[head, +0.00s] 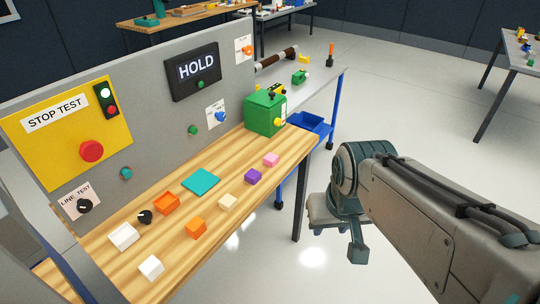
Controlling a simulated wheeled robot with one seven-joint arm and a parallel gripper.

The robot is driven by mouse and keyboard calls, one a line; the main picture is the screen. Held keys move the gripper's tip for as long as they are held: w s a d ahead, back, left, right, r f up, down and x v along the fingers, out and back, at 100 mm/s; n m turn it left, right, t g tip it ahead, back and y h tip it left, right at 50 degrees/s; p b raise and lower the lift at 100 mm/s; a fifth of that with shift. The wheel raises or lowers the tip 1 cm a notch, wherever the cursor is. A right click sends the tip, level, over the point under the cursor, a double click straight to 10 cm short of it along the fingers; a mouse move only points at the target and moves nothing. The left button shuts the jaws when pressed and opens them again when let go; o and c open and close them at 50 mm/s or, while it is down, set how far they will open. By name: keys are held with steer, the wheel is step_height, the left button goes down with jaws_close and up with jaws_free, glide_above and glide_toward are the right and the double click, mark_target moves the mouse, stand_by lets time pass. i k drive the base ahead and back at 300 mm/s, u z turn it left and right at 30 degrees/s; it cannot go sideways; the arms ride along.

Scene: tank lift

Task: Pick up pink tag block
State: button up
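The pink tag block (271,160) lies on the wooden bench top (185,250), near its right end. It is the farthest block in a row and sits just in front of the green box (265,112). Nothing covers it. My gripper (340,232) hangs at the end of my arm, to the right of the bench and over the floor. It is clear of the pink block and touches nothing that I can see. The angle does not show whether its fingers are open or shut.
Purple (253,176), cream (228,202), orange (196,228) and white (151,267) blocks line the bench. A teal pad (201,181) lies behind them. A grey panel (140,75) with buttons stands along the back. The floor right of the bench is open.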

mark_target(271, 160)
steer(key=z, duration=0.15)
steer(key=i, duration=1.1)
steer(key=u, duration=0.6)
